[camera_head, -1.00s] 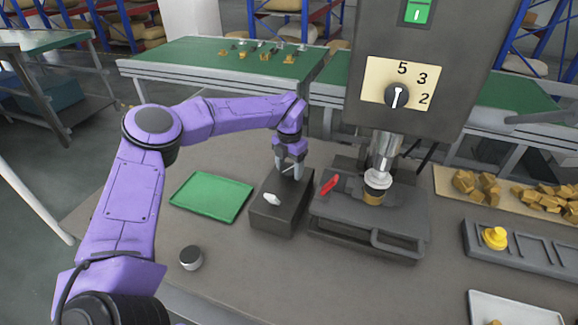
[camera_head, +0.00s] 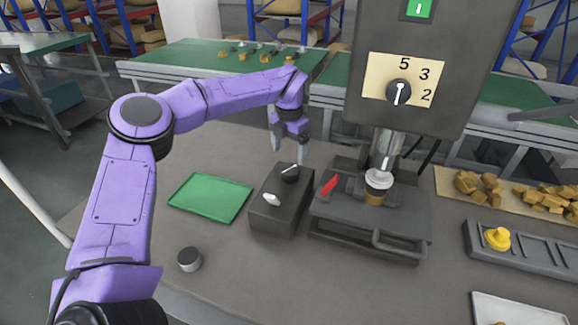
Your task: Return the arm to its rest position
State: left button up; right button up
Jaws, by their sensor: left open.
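My left arm is purple and comes in from the left. Its gripper (camera_head: 290,150) is open and empty, with the fingers pointing down. It hangs above and behind a dark box (camera_head: 276,212), apart from it. The box carries a black knob (camera_head: 289,173) with a pale pointer and a small white switch (camera_head: 271,199). My right gripper is not in view.
Right of the box stands a grey machine (camera_head: 370,225) with a red lever (camera_head: 329,186) and a front handle. Its panel dial (camera_head: 399,92) hangs above. A green tray (camera_head: 210,198) and a round grey-topped piece (camera_head: 189,259) lie left. Wooden pieces (camera_head: 540,198) lie right.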

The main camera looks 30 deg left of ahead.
pick_arm(q)
jog(key=shift+r, duration=1.95)
